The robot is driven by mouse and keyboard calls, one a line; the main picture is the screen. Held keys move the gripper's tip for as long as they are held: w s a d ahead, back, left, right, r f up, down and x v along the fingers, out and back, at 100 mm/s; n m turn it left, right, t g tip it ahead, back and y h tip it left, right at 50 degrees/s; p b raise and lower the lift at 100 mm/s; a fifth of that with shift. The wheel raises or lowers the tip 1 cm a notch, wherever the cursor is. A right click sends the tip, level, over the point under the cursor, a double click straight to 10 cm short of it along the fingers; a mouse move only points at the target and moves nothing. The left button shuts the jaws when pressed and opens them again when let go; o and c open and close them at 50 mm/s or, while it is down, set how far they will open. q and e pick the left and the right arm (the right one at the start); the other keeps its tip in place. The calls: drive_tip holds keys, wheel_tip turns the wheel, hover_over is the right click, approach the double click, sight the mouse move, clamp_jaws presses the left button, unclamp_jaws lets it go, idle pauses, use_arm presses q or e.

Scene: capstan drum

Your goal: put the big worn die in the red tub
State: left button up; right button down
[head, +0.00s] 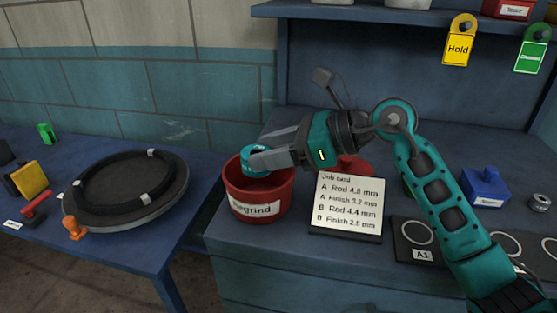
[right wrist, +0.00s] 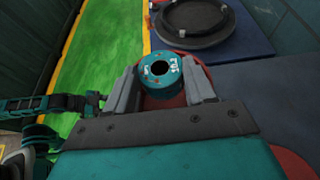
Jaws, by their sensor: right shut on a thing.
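The big worn die is a teal ring with a dark centre hole and scuffed paint, seen in the right wrist view (right wrist: 161,72) and in the head view (head: 256,161). My right gripper (head: 262,160) is shut on it, with one grey finger on each side in the right wrist view (right wrist: 160,82). The red tub (head: 258,196), labelled "Regrind", stands at the left end of the bench. The die is over the tub's opening, at about rim height; how far it dips inside I cannot tell.
A job card (head: 347,205) stands just right of the tub. A blue block with a knob (head: 485,188) and a pad marked A1 (head: 416,236) lie further right. A round black turntable (head: 126,188) sits on the left table, across a gap.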

use_arm(q)
drive_tip(key=shift+w+d+f, duration=0.1)
drive_tip(key=shift+d+f, duration=0.2)
drive_tip(key=shift+f, duration=0.25)
use_arm(e)
drive_tip(key=shift+f, duration=0.65)
use_arm(q)
drive_tip(key=shift+s+f+b, duration=0.2)
drive_tip(key=shift+f+b, duration=0.45)
drive_tip(key=shift+f, duration=0.05)
use_arm(e)
drive_tip(key=shift+f, duration=0.65)
use_arm(q)
drive_tip(key=shift+a, duration=0.1)
use_arm(e)
drive_tip(key=shift+c, duration=2)
unclamp_jaws()
drive_tip(key=shift+f, duration=0.1)
use_arm(q)
drive_tip(key=shift+r, duration=0.1)
